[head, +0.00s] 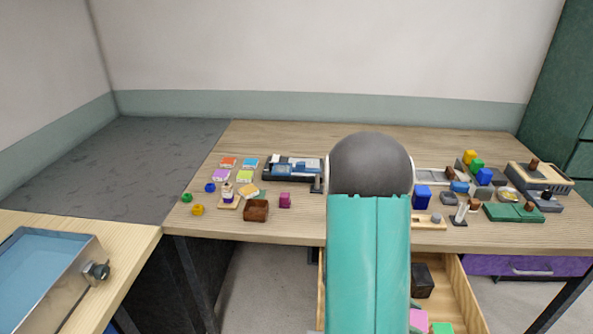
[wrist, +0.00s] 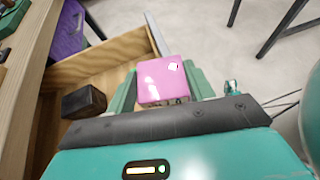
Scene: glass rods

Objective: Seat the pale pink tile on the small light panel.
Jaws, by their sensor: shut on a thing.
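A pink tile (wrist: 163,78) with a small white mark on top sits between the green fingers of my gripper (wrist: 163,88) in the wrist view. My gripper is shut on it, over or in the open wooden drawer; its height above the drawer floor is unclear. In the head view my arm hides most of the gripper. A pink patch (head: 417,319) shows beside the arm in the drawer and may be this tile. I cannot tell which item is the small light panel; a flat pale piece (head: 436,174) lies on the table right of my arm.
The open drawer (head: 467,300) holds a dark block (head: 423,281), also in the wrist view (wrist: 84,102). Several coloured tiles (head: 229,162) and a brown box (head: 256,210) lie on the table's left. Blocks and a green tray (head: 500,213) crowd the right.

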